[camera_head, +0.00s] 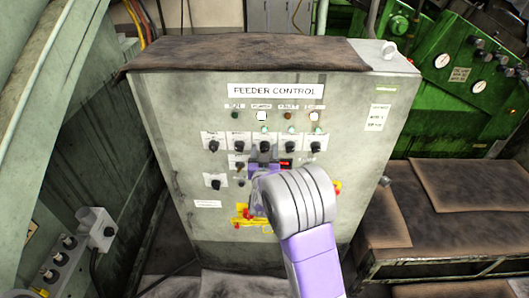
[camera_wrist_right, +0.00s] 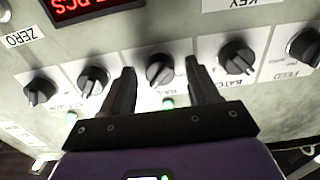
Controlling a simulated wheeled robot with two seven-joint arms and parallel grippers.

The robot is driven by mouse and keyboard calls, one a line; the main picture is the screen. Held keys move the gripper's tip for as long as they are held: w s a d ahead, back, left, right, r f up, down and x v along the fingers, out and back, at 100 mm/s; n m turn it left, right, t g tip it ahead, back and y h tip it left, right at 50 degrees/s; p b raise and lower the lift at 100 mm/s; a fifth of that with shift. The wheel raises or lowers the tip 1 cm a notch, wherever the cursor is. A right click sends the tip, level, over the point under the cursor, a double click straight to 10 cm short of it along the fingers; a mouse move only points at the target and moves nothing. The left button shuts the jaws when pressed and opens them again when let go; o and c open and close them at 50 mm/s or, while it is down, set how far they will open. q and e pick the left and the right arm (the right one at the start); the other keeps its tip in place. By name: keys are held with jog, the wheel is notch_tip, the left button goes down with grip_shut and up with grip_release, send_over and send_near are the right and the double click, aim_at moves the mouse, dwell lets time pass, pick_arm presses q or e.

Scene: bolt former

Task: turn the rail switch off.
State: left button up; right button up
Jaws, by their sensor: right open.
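The grey feeder control cabinet (camera_head: 180,110) faces me with a row of dark rotary knobs under its lamps. The middle knob of that row (camera_head: 265,147) also shows in the right wrist view (camera_wrist_right: 160,70), between my fingertips. Its label there is upside down, blurred and partly covered, so I cannot read for sure that it is the rail switch. My right gripper (camera_wrist_right: 162,85) is open, with one dark finger on each side of this knob. I cannot tell whether either finger touches it. In the head view my right gripper (camera_head: 263,166) is partly hidden by my wrist. My left gripper is out of view.
Neighbouring knobs stand close on both sides, such as one left (camera_wrist_right: 92,80) and one right (camera_wrist_right: 237,58). A red display (camera_head: 286,163) lies just below the row. A yellow-and-red part (camera_head: 240,218) sits lower on the cabinet. Green machinery (camera_head: 450,80) stands right.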

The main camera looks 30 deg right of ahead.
jog(key=c, duration=1)
jog(key=shift+c, duration=0.2)
jog(key=n+p, duration=0.2)
jog(key=n, duration=0.2)
jog(key=shift+r+n, duration=0.1)
jog(key=shift+n, duration=0.3)
jog(key=n+p, duration=0.2)
jog(key=n, duration=0.2)
jog(key=n+p, duration=0.2)
jog(key=n, duration=0.3)
jog(key=shift+n+p, duration=0.7)
jog(key=shift+n, duration=1.5)
